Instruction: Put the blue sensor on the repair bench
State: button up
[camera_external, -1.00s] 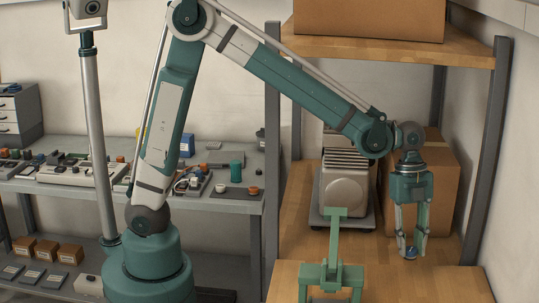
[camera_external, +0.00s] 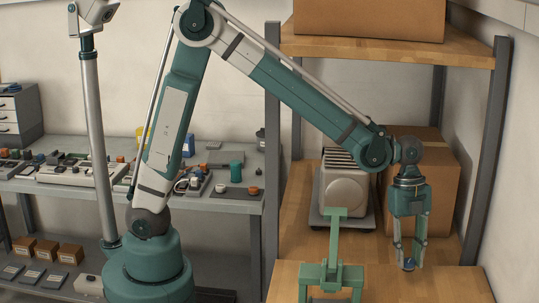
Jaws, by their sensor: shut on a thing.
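The blue sensor (camera_external: 409,264) is a small dark blue piece between the fingertips of my gripper (camera_external: 410,260). My gripper points down and is shut on it. It is over the wooden shelf (camera_external: 450,285) on the right; I cannot tell whether the sensor touches the wood. The grey bench (camera_external: 236,204) on the left, behind my arm, holds many small parts and looks like the repair bench.
A green stand (camera_external: 333,272) is left of my gripper on the wood. A beige finned compressor (camera_external: 345,190) and a cardboard box (camera_external: 440,195) stand behind. Grey rack posts (camera_external: 272,150) rise between shelf and bench. A large box (camera_external: 370,18) sits on the upper shelf.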

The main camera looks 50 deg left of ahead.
aim_at(404, 286)
jog(key=shift+a+x, duration=0.25)
jog(key=shift+x, duration=0.85)
jog(key=shift+w+f, duration=0.1)
jog(key=shift+f, duration=0.05)
jog(key=shift+a+b+x, duration=0.2)
jog(key=shift+b+x, duration=0.15)
jog(key=shift+x, duration=0.5)
jog(key=shift+a+b+x, duration=0.2)
jog(key=shift+b+x, duration=0.15)
jog(key=shift+x, duration=0.55)
jog(key=shift+w+f, duration=0.15)
jog(key=shift+f, duration=0.05)
jog(key=o, duration=0.8)
jog(key=p+v, duration=0.2)
jog(key=v, duration=1)
jog(key=shift+r+p, duration=0.15)
jog(key=shift+p, duration=0.2)
